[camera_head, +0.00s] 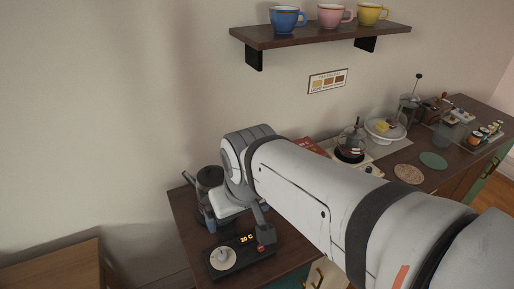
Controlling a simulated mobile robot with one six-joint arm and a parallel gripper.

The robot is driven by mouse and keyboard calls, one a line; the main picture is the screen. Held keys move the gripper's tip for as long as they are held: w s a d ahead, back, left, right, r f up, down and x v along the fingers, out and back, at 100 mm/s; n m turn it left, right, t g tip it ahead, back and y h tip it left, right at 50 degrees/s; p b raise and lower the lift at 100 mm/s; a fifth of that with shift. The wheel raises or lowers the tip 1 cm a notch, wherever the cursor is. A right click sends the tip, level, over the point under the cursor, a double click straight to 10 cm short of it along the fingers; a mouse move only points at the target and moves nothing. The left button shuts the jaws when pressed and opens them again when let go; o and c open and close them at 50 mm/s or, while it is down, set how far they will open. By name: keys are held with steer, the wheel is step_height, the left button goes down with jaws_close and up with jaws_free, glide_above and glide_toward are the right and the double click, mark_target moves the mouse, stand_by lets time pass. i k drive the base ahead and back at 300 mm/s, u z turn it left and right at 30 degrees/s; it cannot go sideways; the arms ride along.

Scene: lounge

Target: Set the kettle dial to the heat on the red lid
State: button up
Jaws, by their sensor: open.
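The kettle base (250,263) is a dark box near the front of the counter, with a lit display (247,239) reading 20 C. A pale round dial (222,258) with a small raised knob sits on its left part. A dark kettle (208,178) stands behind it, partly hidden by my arm. My gripper (235,221) is open and empty, pointing down behind the base; one dark finger shows near the display's right end. Several small jars (487,134) stand at the far right; their lid colours are too small to tell surely, so I cannot pick out the red lid.
A wall card (328,81) with coloured swatches hangs under a shelf (330,36) of three cups. A glass pot (350,144), a covered stand (385,129) and flat round mats (408,173) lie along the counter. My arm crosses the counter's middle.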

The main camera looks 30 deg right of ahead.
mark_target(223, 256)
steer(key=u, duration=0.05)
steer(key=k, duration=0.5)
steer(key=z, duration=1.55)
steer(key=k, duration=0.95)
steer(key=u, duration=1.4)
steer(key=i, duration=1)
